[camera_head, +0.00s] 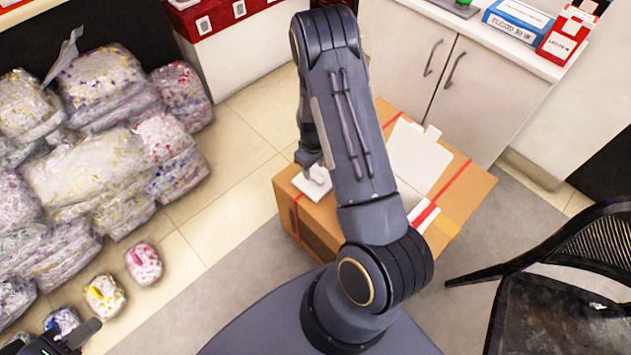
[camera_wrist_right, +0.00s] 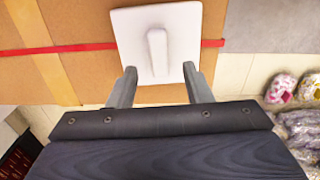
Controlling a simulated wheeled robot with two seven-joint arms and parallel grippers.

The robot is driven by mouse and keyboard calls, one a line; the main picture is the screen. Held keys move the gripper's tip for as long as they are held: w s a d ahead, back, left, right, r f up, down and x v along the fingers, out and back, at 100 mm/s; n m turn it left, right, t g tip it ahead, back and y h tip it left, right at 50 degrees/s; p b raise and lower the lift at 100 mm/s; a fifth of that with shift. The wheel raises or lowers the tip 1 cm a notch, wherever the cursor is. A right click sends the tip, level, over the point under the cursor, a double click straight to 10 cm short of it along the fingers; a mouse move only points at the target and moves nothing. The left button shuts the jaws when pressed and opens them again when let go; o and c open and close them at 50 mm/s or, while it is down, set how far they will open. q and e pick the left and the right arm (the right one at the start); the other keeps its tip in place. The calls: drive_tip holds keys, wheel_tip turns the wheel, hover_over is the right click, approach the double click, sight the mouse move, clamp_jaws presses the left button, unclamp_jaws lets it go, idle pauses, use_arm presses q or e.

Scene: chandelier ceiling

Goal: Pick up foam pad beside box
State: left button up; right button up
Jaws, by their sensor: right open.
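A white square foam pad (camera_wrist_right: 135,32) with a raised ridge in its middle shows in the right wrist view, against the cardboard box (camera_wrist_right: 85,20). In the head view the pad (camera_head: 316,183) is at the left end of the box (camera_head: 455,205). I cannot tell whether it rests on the box. My right gripper (camera_wrist_right: 159,72) is open, its fingertips at the pad's near edge with the ridge ahead between them. In the head view my right arm hides part of the box. My left gripper (camera_head: 66,340) is at the bottom left corner, partly cut off, away from the box.
A larger white sheet (camera_head: 418,155) lies on the box, which has red tape. Bagged bundles (camera_head: 95,165) are piled at left. A white cabinet (camera_head: 440,70) stands behind the box, a black chair (camera_head: 560,290) at right. Floor is clear between bundles and box.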

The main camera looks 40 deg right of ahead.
sight(313, 174)
wheel_tip(313, 174, down, 4)
drive_tip(key=shift+w+r, duration=0.15)
clamp_jaws()
drive_tip(key=shift+r, duration=0.15)
